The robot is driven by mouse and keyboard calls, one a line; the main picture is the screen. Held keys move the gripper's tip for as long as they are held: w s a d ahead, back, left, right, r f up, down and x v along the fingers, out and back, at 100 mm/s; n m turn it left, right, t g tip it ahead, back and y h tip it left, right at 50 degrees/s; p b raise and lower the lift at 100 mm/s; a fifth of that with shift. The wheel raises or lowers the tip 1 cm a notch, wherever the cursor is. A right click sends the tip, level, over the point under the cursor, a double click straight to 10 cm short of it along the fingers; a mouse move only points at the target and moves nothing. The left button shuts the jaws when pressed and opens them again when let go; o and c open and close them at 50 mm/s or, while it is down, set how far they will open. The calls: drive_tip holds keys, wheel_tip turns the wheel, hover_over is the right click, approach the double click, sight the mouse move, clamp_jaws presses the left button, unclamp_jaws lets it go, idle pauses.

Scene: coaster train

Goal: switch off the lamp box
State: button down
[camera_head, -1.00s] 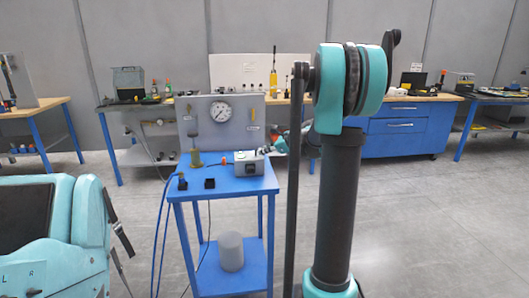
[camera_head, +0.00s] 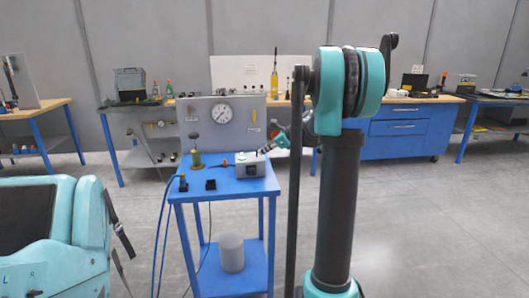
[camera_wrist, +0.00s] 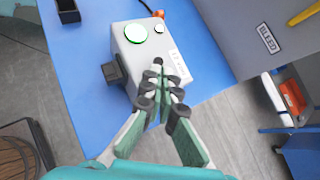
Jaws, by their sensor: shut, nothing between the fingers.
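The lamp box (camera_head: 248,170) is a small light-grey box on the blue cart (camera_head: 215,187). In the head view my gripper (camera_head: 262,152) slants down onto the right end of the box.
A grey panel with a gauge (camera_head: 222,112) stands behind the box. A grey cylinder (camera_head: 231,252) stands on the lower shelf.

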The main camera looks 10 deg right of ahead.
drive_tip(key=shift+w+r, duration=0.1)
drive_tip(key=shift+w, duration=0.05)
drive_tip(key=shift+w+r+m+g, duration=0.2)
drive_tip(key=shift+w+m+g, duration=0.25)
drive_tip(key=shift+g, duration=0.65)
drive_tip(key=shift+w+r+m+g, duration=0.15)
drive_tip(key=shift+w+m+g, duration=0.4)
drive_tip(key=shift+g, duration=0.75)
drive_tip(key=shift+w, duration=0.1)
drive_tip(key=shift+r, duration=0.15)
drive_tip(key=shift+r, duration=0.65)
drive_tip(key=shift+d, duration=0.1)
drive_tip(key=s+d+f+v, duration=0.1)
drive_tip(key=v, duration=1.2)
